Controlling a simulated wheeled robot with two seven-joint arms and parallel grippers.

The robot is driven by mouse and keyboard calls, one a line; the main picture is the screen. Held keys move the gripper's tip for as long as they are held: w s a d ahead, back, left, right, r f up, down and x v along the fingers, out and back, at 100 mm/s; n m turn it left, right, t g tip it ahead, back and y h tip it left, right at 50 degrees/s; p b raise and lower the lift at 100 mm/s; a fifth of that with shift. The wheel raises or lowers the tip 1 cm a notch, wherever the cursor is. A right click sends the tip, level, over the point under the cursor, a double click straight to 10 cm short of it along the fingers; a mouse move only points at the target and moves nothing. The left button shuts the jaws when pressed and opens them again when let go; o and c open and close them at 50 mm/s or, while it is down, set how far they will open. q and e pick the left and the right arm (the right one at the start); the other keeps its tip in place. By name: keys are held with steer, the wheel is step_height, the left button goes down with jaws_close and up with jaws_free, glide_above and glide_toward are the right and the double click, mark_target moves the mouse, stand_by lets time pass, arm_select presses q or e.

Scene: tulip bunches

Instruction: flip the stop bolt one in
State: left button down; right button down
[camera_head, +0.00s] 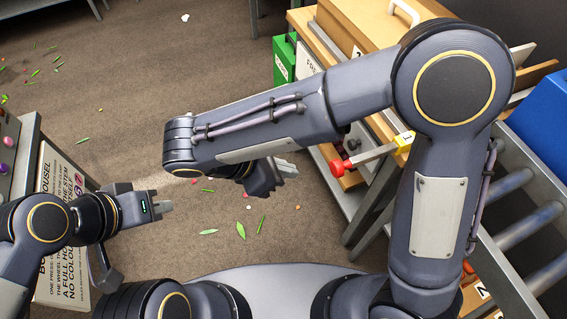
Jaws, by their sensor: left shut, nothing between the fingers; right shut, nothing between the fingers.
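A stop bolt shows as a pale grey bar (376,155) with a red knob (338,168) at its left end. It sticks out to the left from the stand on the right, beside a yellow tag (405,140) that appears to read 1. My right gripper (290,169) is shut and empty. It hangs under the end of my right arm, left of the red knob and apart from it in the picture. My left gripper (166,207) is shut and empty at the left, far from the bolt. My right arm hides part of the stand behind the bolt.
A roller conveyor (525,225) and a blue box (545,115) are at the right. A green bin (284,61) stands by the wooden cabinet (375,20). A printed sign (60,190) leans at the left. The floor between is open, with scattered leaves and petals.

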mark_target(369, 153)
steer(key=w+d+f, duration=0.1)
steer(key=d, duration=0.1)
steer(key=d+f, duration=0.2)
steer(key=d, duration=0.1)
steer(key=w+d+f, duration=0.1)
steer(key=d, duration=0.2)
steer(key=shift+w+f, duration=0.3)
steer(key=shift+w, duration=0.05)
steer(key=w+d, duration=0.1)
steer(key=d, duration=0.2)
steer(key=w+d+p, duration=0.1)
steer(key=d, duration=0.2)
steer(key=w+d, duration=0.1)
steer(key=d, duration=0.2)
steer(key=shift+w+d, duration=0.25)
steer(key=shift+d, duration=0.05)
steer(key=shift+w+d, duration=0.1)
steer(key=shift+d, duration=0.15)
steer(key=shift+r, duration=0.1)
